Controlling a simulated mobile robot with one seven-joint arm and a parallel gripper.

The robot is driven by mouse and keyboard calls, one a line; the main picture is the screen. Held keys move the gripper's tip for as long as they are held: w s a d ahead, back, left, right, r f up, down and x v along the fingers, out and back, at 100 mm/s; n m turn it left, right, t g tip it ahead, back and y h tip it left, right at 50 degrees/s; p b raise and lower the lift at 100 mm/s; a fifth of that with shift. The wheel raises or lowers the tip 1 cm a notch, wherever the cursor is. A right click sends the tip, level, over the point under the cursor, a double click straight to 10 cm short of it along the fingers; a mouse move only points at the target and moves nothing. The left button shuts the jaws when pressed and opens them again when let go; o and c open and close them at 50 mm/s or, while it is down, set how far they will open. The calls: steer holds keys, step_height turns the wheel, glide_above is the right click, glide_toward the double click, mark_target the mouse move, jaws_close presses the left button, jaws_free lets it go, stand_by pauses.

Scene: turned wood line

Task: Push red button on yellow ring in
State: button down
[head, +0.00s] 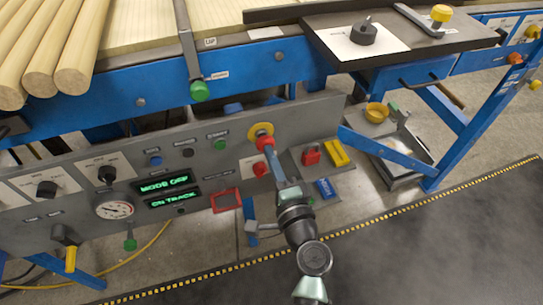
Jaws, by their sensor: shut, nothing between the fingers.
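The red button (264,142) sits in front of a yellow ring (258,130) on the grey control panel, near its right end. My gripper (270,152) is shut and holds nothing. It reaches up from below, with its fingertips at the lower edge of the red button in the picture. The fingertips hide part of the button's lower side. I cannot tell whether they touch it or how far in the button stands.
A red knob on a white plate (260,169) is just left of my fingers. A red block (311,155), a yellow block (337,153) and a blue block (325,188) lie to the right. A green button (219,144) and lit displays (165,188) are left. Dark floor is clear at lower right.

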steer(key=shift+b+x, duration=0.4)
steer(key=shift+x, duration=0.55)
steer(key=shift+r, duration=0.15)
